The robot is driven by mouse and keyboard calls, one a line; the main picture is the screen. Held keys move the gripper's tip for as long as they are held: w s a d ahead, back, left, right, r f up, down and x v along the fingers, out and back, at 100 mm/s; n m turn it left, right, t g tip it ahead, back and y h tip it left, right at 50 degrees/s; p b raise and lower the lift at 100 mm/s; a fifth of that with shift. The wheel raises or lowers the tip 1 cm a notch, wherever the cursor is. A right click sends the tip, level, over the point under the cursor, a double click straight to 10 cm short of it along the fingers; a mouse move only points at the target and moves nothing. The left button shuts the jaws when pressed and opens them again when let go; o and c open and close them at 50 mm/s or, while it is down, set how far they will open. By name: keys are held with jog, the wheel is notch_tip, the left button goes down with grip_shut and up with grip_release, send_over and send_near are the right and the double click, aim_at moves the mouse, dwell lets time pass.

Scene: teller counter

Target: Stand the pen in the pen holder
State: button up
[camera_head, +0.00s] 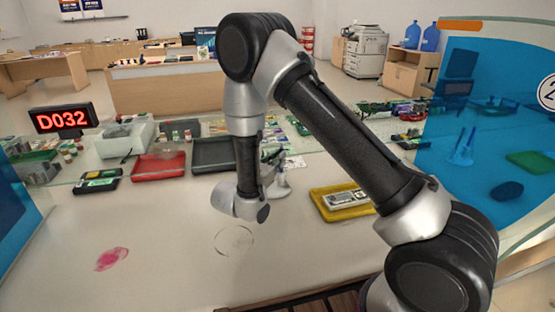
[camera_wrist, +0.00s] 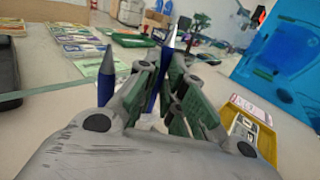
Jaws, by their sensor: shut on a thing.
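My gripper (camera_wrist: 163,72) is shut on a blue pen (camera_wrist: 158,90) with a silver tip, which points up and leans slightly right in the wrist view. A second blue pointed thing with a grey cone tip, like another pen (camera_wrist: 105,85), stands upright outside the left finger, apart from the held one. In the head view my gripper is mostly hidden behind my wrist. A small whitish stand (camera_head: 280,186) shows just right of my wrist on the counter. It may be the pen holder, but its opening is hidden.
A yellow tray (camera_head: 317,199) with banknotes lies to the right; it also shows in the wrist view (camera_wrist: 236,103). Red (camera_head: 160,167) and black (camera_head: 212,168) trays lie at the back left. A glass pane edge runs across behind. The front-left counter is clear, with a pink stain (camera_head: 112,259).

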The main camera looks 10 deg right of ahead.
jog(key=o, duration=0.8)
jog(key=shift+c, duration=0.2)
jog(key=v, duration=1.2)
